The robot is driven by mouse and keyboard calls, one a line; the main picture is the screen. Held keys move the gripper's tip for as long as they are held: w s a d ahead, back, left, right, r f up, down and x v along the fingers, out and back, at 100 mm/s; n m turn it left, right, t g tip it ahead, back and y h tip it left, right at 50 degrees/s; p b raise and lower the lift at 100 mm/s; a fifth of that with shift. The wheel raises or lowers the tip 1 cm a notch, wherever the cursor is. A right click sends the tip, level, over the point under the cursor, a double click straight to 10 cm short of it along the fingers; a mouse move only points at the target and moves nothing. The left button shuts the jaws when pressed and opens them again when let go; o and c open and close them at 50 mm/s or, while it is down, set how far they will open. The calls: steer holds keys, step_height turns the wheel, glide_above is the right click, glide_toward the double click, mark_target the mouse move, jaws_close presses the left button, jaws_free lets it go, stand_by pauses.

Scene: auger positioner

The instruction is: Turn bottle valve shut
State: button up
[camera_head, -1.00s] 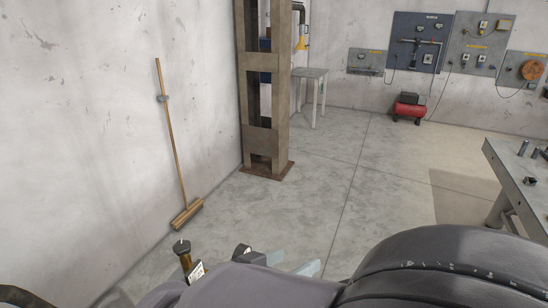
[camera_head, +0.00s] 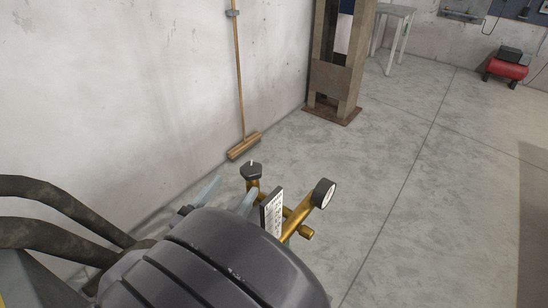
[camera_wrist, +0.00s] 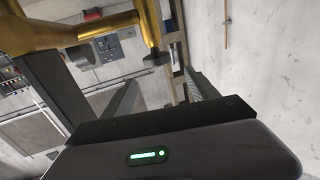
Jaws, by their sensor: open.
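A brass valve (camera_head: 254,186) with a dark knob (camera_head: 251,170) stands just beyond my arm in the head view. A brass regulator stem with a round gauge (camera_head: 324,193) and a white label (camera_head: 272,214) are right of it. My gripper (camera_head: 229,191) has its pale fingers apart, close to the left of the valve, partly hidden by my arm. In the wrist view, the dark knob (camera_wrist: 156,59) on its brass stem shows just past the open fingertips (camera_wrist: 165,79), with nothing between them. The bottle's body is hidden behind my arm.
A brass pipe (camera_wrist: 75,37) crosses the upper left of the wrist view, close to my gripper. A broom (camera_head: 242,146) leans on the wall behind. A steel column (camera_head: 333,85) stands farther back.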

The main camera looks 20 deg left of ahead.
mark_target(252, 172)
steer(key=w+f+b, duration=0.1)
steer(key=w, duration=1.1)
steer(key=shift+d, duration=0.25)
steer(key=c, duration=1.4)
steer(key=shift+o, duration=0.2)
